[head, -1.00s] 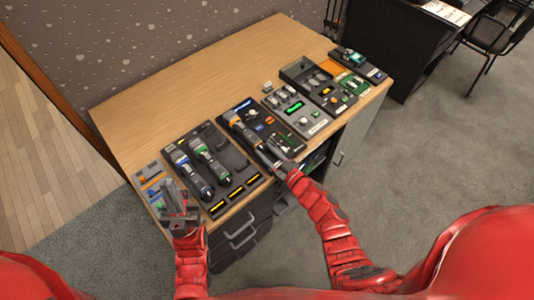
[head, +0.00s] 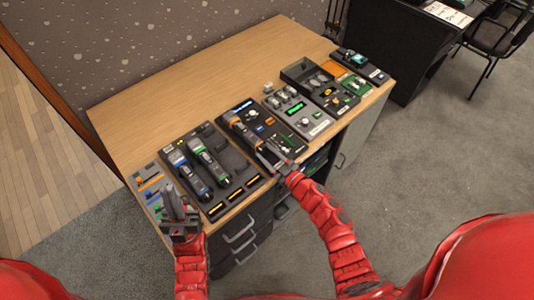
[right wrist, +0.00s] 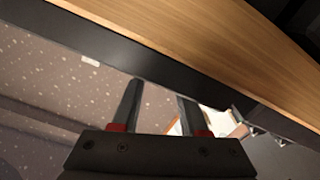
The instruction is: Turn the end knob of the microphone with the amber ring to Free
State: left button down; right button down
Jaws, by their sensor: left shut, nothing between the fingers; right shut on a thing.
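The microphone with the amber ring (head: 246,134) lies on a dark panel (head: 236,107) near the middle of the table. Its near end points towards my right arm. My right gripper (head: 267,153) is at that near end and shut on the end knob, which the fingers mostly hide. The knob's setting cannot be read. In the right wrist view the two fingers (right wrist: 157,105) show, but the knob does not. My left gripper (head: 173,203) is shut and empty, over the panel at the table's left end.
Microphones with a blue ring (head: 187,171) and a green ring (head: 208,160) lie on the panel to the left. A grey panel with a green display (head: 296,108) and further panels stand to the right. The back of the wooden table (head: 190,83) is clear.

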jog(key=shift+c, duration=2)
grip_release()
jog(key=b+v, duration=0.3)
jog(key=v, duration=1.4)
jog(key=shift+s, duration=0.15)
jog(key=shift+d, duration=0.15)
